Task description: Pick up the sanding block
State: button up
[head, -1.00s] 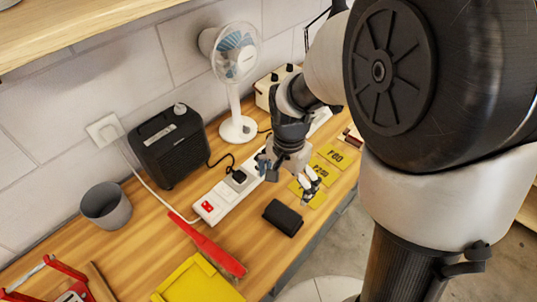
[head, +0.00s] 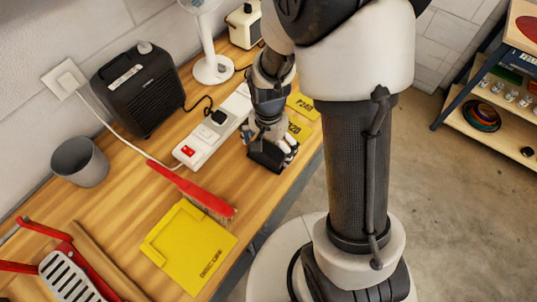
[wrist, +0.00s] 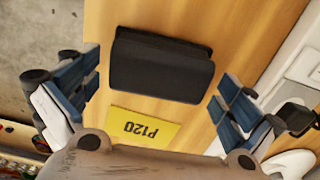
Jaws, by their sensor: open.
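The sanding block (wrist: 160,66) is a black block lying on the wooden bench. In the wrist view it sits at the upper middle, ahead of and between my two fingers. In the head view the block (head: 266,156) is partly hidden behind my gripper (head: 272,142). In the wrist view my gripper (wrist: 160,98) is open, with one blue-padded finger on each side and nothing between the pads. I cannot tell the exact height of the fingertips above the bench.
A yellow P120 sheet (wrist: 142,128) lies beside the block. A white power strip (head: 214,128) runs along one side, and the bench edge is on the other. A red-handled brush (head: 190,187) and a yellow tray (head: 190,245) lie nearer. A black heater (head: 140,88) stands behind.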

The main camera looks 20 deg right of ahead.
jog(key=shift+f, duration=0.7)
jog(key=shift+r, duration=0.1)
jog(key=shift+c, duration=0.2)
jog(key=c, duration=1.1)
